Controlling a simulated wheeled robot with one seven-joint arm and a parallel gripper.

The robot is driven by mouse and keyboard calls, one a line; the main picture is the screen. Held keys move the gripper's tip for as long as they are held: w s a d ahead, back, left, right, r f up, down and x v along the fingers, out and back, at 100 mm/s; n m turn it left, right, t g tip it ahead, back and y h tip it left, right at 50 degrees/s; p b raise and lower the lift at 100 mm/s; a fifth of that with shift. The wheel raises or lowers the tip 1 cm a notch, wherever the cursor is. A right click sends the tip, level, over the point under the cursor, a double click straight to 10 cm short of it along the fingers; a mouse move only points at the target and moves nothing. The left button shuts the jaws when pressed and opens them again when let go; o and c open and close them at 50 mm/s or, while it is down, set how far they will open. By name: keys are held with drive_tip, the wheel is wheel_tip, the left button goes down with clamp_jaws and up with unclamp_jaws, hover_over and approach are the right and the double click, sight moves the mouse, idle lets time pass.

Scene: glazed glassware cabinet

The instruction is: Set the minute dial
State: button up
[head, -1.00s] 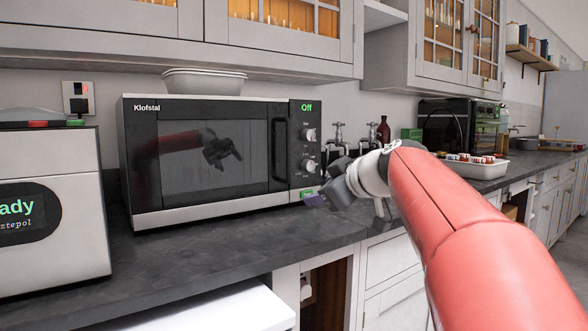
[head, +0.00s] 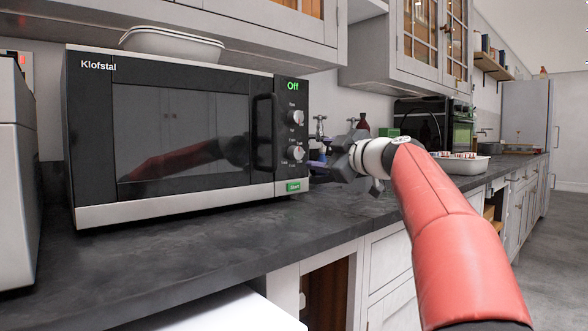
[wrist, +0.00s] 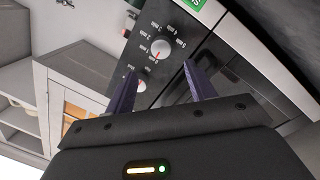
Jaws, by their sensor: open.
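The microwave (head: 180,140) stands on the counter, its display reading "Off". Its right-hand panel has two round knobs above a green Start button (head: 293,186). The lower knob, the minute dial (head: 295,153), also shows in the wrist view (wrist: 161,48), ringed by "min" labels with a red mark. The upper knob (head: 296,117) is partly seen in the wrist view, close to the left finger. My gripper (head: 322,162) is open and empty, just right of the panel. In the wrist view its fingers (wrist: 159,67) are apart, with the minute dial between and just beyond their tips.
The dark microwave door handle (head: 265,132) is left of the panel. A pale bowl (head: 172,44) sits on top. Taps (head: 320,127) and a brown bottle (head: 363,122) stand behind my gripper. A white tray (head: 460,164) is farther right. The counter before the microwave is clear.

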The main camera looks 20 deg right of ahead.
sight(299, 154)
drive_tip(key=p+x, duration=0.3)
drive_tip(key=x, duration=0.4)
drive_tip(key=shift+w+f+p, duration=0.1)
drive_tip(key=shift+w+p, duration=0.1)
drive_tip(key=shift+p, duration=0.15)
drive_tip(key=shift+w+a+f, duration=0.15)
drive_tip(key=shift+w+a, duration=0.05)
drive_tip(key=shift+w, duration=0.2)
drive_tip(key=shift+c, duration=0.3)
drive_tip(key=c, duration=0.9)
